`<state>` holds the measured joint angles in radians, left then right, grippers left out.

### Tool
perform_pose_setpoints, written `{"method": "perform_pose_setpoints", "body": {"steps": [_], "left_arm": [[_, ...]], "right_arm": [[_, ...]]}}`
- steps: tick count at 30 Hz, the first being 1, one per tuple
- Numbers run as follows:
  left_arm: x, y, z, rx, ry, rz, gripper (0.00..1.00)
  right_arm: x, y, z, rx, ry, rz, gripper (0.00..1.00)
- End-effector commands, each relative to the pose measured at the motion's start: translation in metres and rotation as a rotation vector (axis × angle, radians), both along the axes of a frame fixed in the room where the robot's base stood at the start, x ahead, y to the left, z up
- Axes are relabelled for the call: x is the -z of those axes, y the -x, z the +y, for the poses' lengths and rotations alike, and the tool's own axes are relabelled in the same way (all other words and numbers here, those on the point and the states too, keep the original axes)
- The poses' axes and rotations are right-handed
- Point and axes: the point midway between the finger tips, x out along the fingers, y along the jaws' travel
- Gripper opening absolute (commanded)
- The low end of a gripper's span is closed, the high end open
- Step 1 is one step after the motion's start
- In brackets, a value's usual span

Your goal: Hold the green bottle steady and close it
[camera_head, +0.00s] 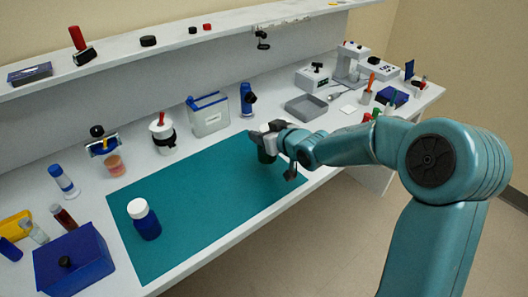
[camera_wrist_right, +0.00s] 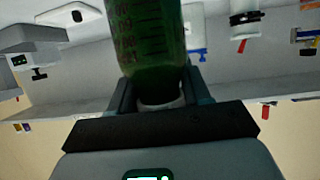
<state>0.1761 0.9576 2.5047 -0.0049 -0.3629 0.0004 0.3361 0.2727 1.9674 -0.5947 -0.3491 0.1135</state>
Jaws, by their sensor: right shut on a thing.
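The green bottle (camera_wrist_right: 150,40) fills the top middle of the right wrist view, dark green with reddish marks. A white part (camera_wrist_right: 160,95), its cap or neck, sits at its end between the fingers; I cannot tell which. My right gripper (camera_head: 268,139) is shut at this end of the bottle. In the head view the dark bottle (camera_head: 265,156) shows partly below the gripper, over the far right part of the teal mat (camera_head: 190,215). I cannot tell if it touches the mat. My left gripper is out of view.
A blue bottle with a white cap (camera_head: 145,222) stands on the mat's near left part. A blue box (camera_head: 72,262) and several vials are left of it. Containers line the back, with a grey tray (camera_head: 306,107) to the right. The mat's middle is clear.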

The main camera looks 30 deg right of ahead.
Motion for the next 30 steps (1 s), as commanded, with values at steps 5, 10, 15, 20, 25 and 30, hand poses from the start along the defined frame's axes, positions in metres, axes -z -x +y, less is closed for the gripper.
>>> {"method": "perform_pose_setpoints", "body": {"steps": [5,10,15,20,25,30], "left_arm": [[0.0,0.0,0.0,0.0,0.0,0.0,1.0],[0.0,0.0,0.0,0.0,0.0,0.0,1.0],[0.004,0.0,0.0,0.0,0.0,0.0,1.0],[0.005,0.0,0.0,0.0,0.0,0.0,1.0],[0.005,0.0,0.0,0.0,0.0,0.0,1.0],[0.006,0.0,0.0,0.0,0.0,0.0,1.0]], "right_arm": [[0.004,0.0,0.0,0.001,-0.001,-0.002,0.0],[0.004,0.0,0.0,0.0,-0.001,-0.002,0.0],[0.026,0.0,-0.001,0.002,-0.002,0.003,0.0],[0.045,0.0,0.0,0.0,-0.001,0.001,0.0],[0.046,0.0,-0.001,0.002,0.0,-0.003,0.0],[0.047,0.0,0.0,0.001,-0.001,-0.002,0.0]]}}
